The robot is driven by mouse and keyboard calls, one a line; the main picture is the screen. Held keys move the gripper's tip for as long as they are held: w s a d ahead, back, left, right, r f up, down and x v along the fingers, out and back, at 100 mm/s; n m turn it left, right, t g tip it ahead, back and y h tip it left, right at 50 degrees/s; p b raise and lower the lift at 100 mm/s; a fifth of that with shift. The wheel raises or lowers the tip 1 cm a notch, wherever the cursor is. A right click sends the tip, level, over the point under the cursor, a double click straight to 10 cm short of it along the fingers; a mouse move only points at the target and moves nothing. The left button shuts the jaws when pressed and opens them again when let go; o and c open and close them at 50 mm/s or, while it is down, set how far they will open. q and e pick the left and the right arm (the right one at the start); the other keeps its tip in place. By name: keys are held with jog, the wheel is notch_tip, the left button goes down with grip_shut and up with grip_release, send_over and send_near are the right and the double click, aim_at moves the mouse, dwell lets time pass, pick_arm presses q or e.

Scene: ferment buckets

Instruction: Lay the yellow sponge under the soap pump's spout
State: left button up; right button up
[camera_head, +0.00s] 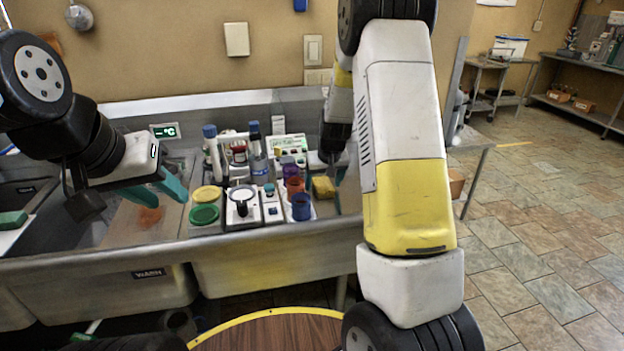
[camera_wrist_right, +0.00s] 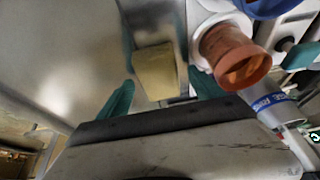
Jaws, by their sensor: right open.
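The yellow sponge (camera_head: 323,187) lies on the right part of the counter, beside the coloured cups. In the right wrist view the sponge (camera_wrist_right: 155,72) sits between the two teal fingers of my right gripper (camera_wrist_right: 163,90), which is open with gaps visible beside the sponge. In the head view my right forearm hides part of this gripper. My left gripper (camera_head: 171,200) is open and empty above the left part of the counter, near an orange item (camera_head: 150,216). I cannot clearly pick out the soap pump or its spout.
An orange cup (camera_wrist_right: 236,56) stands close right of the sponge in the wrist view. A blue cup (camera_head: 301,206), a white device (camera_head: 242,210), yellow (camera_head: 206,193) and green (camera_head: 204,214) lids and a blue-labelled bottle (camera_head: 258,160) crowd the counter's middle.

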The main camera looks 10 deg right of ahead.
jog(key=c, duration=1.5)
